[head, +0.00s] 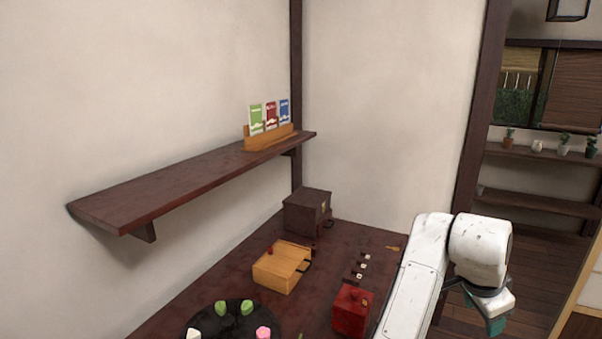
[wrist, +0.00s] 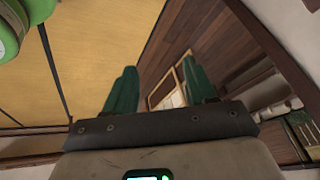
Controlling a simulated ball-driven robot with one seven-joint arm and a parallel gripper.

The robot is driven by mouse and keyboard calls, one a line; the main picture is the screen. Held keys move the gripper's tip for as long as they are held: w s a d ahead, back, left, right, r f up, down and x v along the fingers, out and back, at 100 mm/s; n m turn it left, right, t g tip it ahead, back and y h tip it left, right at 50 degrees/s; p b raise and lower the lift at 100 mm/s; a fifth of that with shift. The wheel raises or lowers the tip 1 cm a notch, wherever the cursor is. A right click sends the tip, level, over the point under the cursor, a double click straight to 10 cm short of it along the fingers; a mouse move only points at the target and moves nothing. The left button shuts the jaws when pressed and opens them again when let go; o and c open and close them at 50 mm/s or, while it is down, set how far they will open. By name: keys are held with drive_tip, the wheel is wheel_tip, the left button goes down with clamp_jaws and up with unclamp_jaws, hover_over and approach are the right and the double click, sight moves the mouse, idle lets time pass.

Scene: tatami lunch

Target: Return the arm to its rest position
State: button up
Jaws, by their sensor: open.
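My white arm reaches up from the lower edge at the right of the head view, to the right of the dark red table (head: 215,290). Its end bends down beside the table, over the brown floor, and a teal part shows at the bottom. In the wrist view my gripper (wrist: 158,66) has two green fingers spread well apart. Nothing is between them but the distant floor and a pale framed thing. The gripper looks empty and touches nothing that I can see.
On the table are a dark box (head: 305,212), a light wooden box (head: 280,270), a red box (head: 351,310), small pale pieces and a black round tray (head: 290,326). A wall shelf (head: 170,188) holds a card rack (head: 265,139).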

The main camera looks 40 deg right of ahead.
drive_tip(key=w+a+f+n+t+p, duration=0.1)
drive_tip(key=w+a+f+n, duration=0.1)
drive_tip(key=a+f+n, duration=0.35)
drive_tip(key=w+a+f+n+t, duration=0.2)
drive_tip(key=w+a+f+n, duration=0.1)
drive_tip(key=n, duration=0.6)
drive_tip(key=s+a+f+n+y, duration=0.1)
drive_tip(key=s+a+f+n, duration=0.1)
drive_tip(key=a, duration=0.4)
drive_tip(key=s+a+f+n+y+p, duration=0.1)
drive_tip(key=s+a+f+n+y, duration=0.1)
drive_tip(key=a+f, duration=0.4)
drive_tip(key=s+a+f+n+y, duration=0.1)
drive_tip(key=s+a+f+n, duration=0.3)
drive_tip(key=a, duration=0.3)
drive_tip(key=shift+a+f+n+g+y, duration=0.3)
drive_tip(key=shift+a+n+g+y, duration=0.1)
drive_tip(key=shift+n, duration=0.45)
